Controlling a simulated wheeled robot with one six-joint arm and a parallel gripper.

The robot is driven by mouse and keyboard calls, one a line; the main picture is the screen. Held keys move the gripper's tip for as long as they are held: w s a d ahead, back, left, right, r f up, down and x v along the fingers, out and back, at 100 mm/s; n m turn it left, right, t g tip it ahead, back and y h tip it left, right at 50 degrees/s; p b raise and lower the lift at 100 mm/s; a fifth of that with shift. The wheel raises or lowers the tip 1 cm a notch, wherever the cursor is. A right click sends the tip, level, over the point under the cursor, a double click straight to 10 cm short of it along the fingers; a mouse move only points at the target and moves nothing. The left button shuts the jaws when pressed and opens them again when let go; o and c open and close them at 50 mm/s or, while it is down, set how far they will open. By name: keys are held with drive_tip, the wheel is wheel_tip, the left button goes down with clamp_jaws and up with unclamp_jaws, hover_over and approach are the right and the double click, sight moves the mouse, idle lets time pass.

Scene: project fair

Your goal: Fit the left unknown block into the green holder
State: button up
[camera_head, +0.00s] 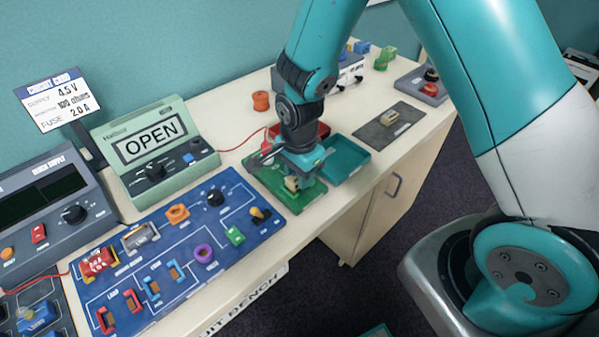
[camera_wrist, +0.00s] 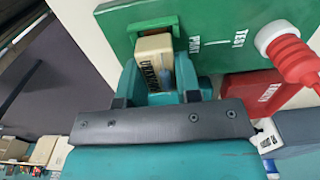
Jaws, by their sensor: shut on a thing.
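My gripper (camera_wrist: 160,80) is shut on a cream block (camera_wrist: 153,50) marked "UNKNOWN", which also shows in the head view (camera_head: 291,184). The green holder (camera_wrist: 147,27) is a raised bracket on the green board (camera_wrist: 210,20). The block's far end is right at the holder, between its side arms. I cannot tell whether it is seated or just above. In the head view my gripper (camera_head: 297,178) is low over the green board (camera_head: 309,197) and hides most of the holder. Another cream block (camera_head: 390,117) lies on the dark mat (camera_head: 370,134) to the right.
A red probe (camera_wrist: 290,54) stands by "TEST" on the board. A red tray (camera_head: 318,131) and a teal tray (camera_head: 346,159) lie close by. The meter (camera_head: 150,148) reads "OPEN". A blue circuit board (camera_head: 180,258) with several parts fills the left front.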

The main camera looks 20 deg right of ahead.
drive_tip(key=shift+f, duration=0.3)
drive_tip(key=o, duration=1.5)
drive_tip(key=shift+r, duration=0.1)
drive_tip(key=shift+r+p, duration=3.2)
drive_tip(key=shift+r, duration=0.75)
